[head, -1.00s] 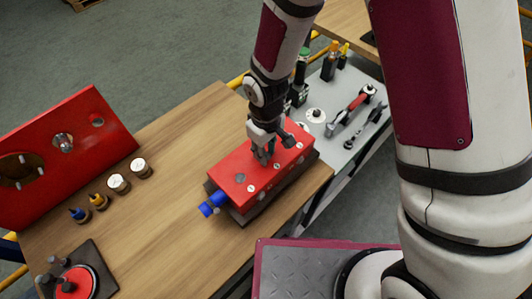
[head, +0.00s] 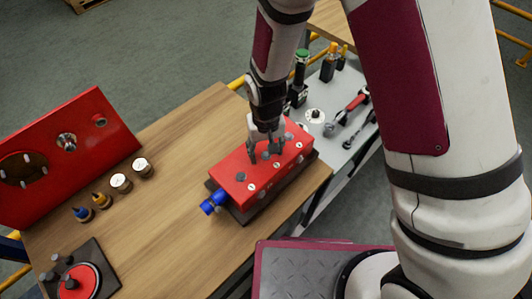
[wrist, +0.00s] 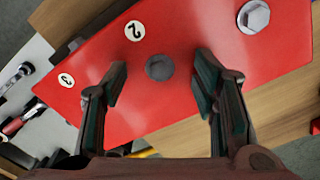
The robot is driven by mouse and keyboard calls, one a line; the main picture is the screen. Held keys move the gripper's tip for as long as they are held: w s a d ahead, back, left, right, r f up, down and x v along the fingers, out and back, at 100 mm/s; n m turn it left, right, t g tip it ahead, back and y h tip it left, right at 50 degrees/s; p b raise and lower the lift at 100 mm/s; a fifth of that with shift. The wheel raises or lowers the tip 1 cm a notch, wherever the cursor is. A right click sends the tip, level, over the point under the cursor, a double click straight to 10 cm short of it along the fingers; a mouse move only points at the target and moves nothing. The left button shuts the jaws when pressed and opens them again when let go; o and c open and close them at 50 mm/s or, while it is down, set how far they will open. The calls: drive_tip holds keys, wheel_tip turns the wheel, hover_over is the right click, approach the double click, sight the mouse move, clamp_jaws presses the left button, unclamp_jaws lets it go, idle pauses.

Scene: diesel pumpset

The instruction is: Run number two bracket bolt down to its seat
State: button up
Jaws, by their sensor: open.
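The red block (head: 236,188) lies on the wooden bench with white number labels on its top. In the wrist view, label 2 (wrist: 135,31) is beside a dark bolt head (wrist: 159,67), and label 3 (wrist: 66,80) is farther left. A bright hex bolt (wrist: 253,17) shows at upper right. My gripper (wrist: 161,82) is open, its two fingers on either side of the dark bolt head and apart from it in the picture. In the head view my gripper (head: 265,153) points down at the block's top. How far the dark bolt stands proud cannot be told.
A blue fitting (head: 213,202) sticks out of the block's near end. A red upright panel (head: 60,160), several small capped pieces (head: 121,182) and a dark plate with a red disc (head: 78,282) stand to the left. A grey tool tray (head: 345,95) with wrenches lies at the right.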

drive_tip(key=shift+r, duration=0.1)
drive_tip(key=shift+r, duration=3.45)
drive_tip(key=shift+w+d+r, duration=0.15)
drive_tip(key=shift+w+r, duration=0.1)
drive_tip(key=shift+r, duration=0.05)
drive_tip(key=w+d+r+m+t+b, duration=0.1)
drive_tip(key=w+d+r, duration=0.15)
drive_tip(key=r, duration=0.25)
drive_tip(key=w+d+r+b, duration=0.1)
drive_tip(key=d+r, duration=0.2)
drive_tip(key=r, duration=0.1)
drive_tip(key=s+d+r+m+t+b, duration=0.1)
drive_tip(key=s+d+r+t+b, duration=0.1)
drive_tip(key=s+d+r, duration=0.2)
drive_tip(key=s+d+r+m+t+b, duration=0.1)
drive_tip(key=s+d+r+t+b, duration=0.1)
drive_tip(key=d+r, duration=0.7)
drive_tip(key=s+d+b, duration=0.1)
drive_tip(key=s+d, duration=0.1)
drive_tip(key=d, duration=0.1)
drive_tip(key=shift+s+t, duration=0.3)
drive_tip(key=shift+s, duration=0.05)
